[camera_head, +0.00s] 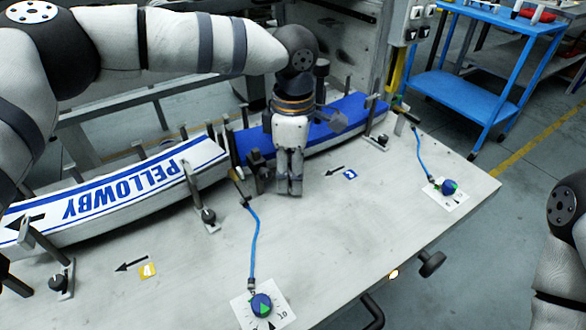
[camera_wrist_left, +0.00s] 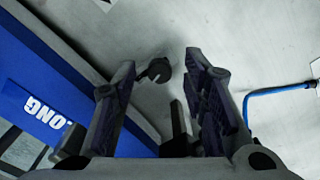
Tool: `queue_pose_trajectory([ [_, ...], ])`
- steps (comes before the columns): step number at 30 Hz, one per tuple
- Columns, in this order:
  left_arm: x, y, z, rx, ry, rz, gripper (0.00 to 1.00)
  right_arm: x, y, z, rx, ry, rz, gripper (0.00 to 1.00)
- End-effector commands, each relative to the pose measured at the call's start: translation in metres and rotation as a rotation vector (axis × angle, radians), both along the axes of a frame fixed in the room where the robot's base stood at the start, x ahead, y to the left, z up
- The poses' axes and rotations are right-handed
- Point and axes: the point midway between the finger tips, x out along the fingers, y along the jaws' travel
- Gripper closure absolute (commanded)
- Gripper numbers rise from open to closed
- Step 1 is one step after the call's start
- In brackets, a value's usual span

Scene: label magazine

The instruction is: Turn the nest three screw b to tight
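My left gripper (camera_head: 289,190) points down over the table at the near edge of the blue strip (camera_head: 335,118). In the left wrist view its fingers (camera_wrist_left: 160,65) are apart, with nothing gripped. A black screw knob (camera_wrist_left: 158,70) shows between and beyond the fingertips, beside the blue strip; I cannot see contact. In the head view the gripper hides this spot. I cannot read which screw it is, nor its setting. Other black knobs stand at the blue strip's right end (camera_head: 383,141) and at the white strip (camera_head: 208,216). My right gripper is out of view.
A white PELLOWBY strip (camera_head: 120,185) lies left among upright posts. A blue tag (camera_head: 350,174) and a yellow tag (camera_head: 148,271) lie on the table (camera_head: 330,235). Two dials (camera_head: 262,305) (camera_head: 449,187) on cables lie in front. A blue cart (camera_head: 465,105) stands behind.

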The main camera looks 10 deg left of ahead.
Motion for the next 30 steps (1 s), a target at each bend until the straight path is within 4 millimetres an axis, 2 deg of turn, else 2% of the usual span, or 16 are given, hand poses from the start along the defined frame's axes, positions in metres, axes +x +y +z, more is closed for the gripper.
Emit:
queue_pose_trajectory([
  [4,0.001,0.0,0.014,-0.001,-0.003,0.001,0.6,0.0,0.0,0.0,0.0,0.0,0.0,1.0],
  [12,0.001,0.0,0.086,-0.001,-0.005,0.001,0.6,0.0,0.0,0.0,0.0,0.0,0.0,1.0],
  [16,0.001,0.0,0.109,-0.001,-0.002,0.002,0.6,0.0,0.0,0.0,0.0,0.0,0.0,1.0],
  [21,0.0,0.0,0.12,-0.001,0.0,-0.001,0.6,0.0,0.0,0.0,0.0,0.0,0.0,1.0],
  [30,0.0,0.0,0.12,0.0,0.001,-0.001,0.6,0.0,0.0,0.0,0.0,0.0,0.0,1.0],
])
